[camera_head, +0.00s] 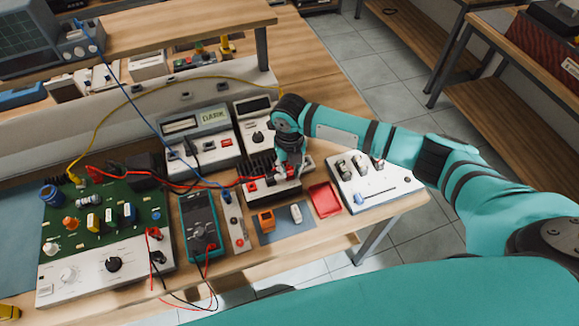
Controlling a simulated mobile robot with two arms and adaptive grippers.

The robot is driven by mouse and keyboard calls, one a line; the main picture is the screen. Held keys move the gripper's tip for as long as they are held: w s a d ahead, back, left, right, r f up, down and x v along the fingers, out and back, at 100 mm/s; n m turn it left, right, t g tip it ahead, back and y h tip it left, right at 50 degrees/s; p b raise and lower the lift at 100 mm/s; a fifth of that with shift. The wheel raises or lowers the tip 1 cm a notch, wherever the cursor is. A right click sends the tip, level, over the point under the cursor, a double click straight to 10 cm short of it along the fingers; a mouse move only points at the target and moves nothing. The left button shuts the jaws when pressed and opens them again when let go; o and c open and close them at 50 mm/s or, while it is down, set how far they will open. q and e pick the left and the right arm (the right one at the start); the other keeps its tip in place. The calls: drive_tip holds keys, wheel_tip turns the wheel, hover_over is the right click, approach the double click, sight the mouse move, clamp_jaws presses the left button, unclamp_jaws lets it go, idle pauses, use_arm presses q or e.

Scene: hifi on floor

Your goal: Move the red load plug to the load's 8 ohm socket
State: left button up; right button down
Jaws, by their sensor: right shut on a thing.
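The load (287,192) is a box with a black finned heatsink and a pale front panel, near the middle of the bench. A red lead (205,185) runs from the green circuit board (105,213) to the load's left side. My right gripper (281,173) points down over the load's panel. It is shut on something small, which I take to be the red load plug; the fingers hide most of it. Whether the plug is in a socket or above it cannot be told, and the socket markings are too small to read. My left gripper is out of view.
A white panel with knobs (362,187) is to the right. Meters (200,135) stand behind. Yellow and blue leads cross the bench.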

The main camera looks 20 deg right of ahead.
drive_tip(key=c, duration=1.1)
unclamp_jaws()
drive_tip(key=shift+r, duration=0.1)
wheel_tip(320, 180, up, 17)
drive_tip(key=p, duration=0.5)
